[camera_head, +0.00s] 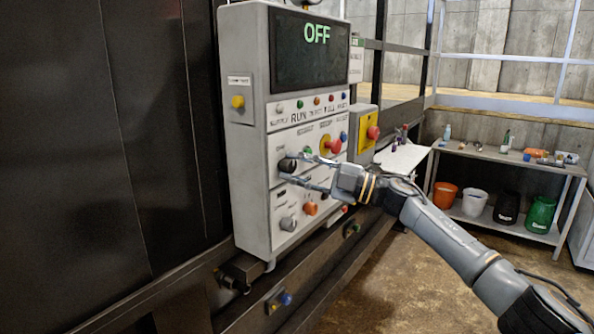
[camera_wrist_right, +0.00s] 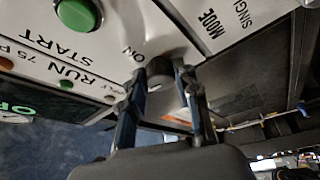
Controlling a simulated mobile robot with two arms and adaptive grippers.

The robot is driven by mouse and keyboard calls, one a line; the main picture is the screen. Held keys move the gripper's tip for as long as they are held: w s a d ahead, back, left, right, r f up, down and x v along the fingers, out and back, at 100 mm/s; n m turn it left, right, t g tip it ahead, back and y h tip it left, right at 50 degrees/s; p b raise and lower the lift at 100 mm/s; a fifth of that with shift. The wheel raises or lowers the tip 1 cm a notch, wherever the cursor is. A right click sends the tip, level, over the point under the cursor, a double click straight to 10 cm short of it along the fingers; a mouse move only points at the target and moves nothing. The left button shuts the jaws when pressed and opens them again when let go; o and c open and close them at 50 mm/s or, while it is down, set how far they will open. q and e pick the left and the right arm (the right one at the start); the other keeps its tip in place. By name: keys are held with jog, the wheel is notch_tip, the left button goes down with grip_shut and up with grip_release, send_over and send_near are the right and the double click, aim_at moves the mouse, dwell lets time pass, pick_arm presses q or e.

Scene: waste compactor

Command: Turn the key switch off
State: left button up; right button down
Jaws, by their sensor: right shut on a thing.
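The key switch (camera_head: 286,165) is a dark round knob on the left side of the grey control panel (camera_head: 257,200). My right gripper (camera_head: 289,167) reaches it from the right, one finger above and one below. In the right wrist view the dark knob (camera_wrist_right: 159,82) sits between the two fingertips (camera_wrist_right: 161,73), beside the word "ON"; the gripper is shut on it. The fingers hide part of the knob, and its exact angle is hard to tell. The display (camera_head: 317,42) reads "OFF" in green. My left gripper is not in view.
A red emergency button (camera_head: 333,146) and an orange knob (camera_head: 310,208) are close to my right fingers. A grey knob (camera_head: 288,223) is below. A green start button (camera_wrist_right: 78,14) shows in the wrist view. A bench (camera_head: 510,160) with several buckets stands at right.

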dwell(0.4)
jog(key=c, duration=1)
grip_release()
jog(key=v, duration=1.2)
jog(key=shift+f, duration=0.1)
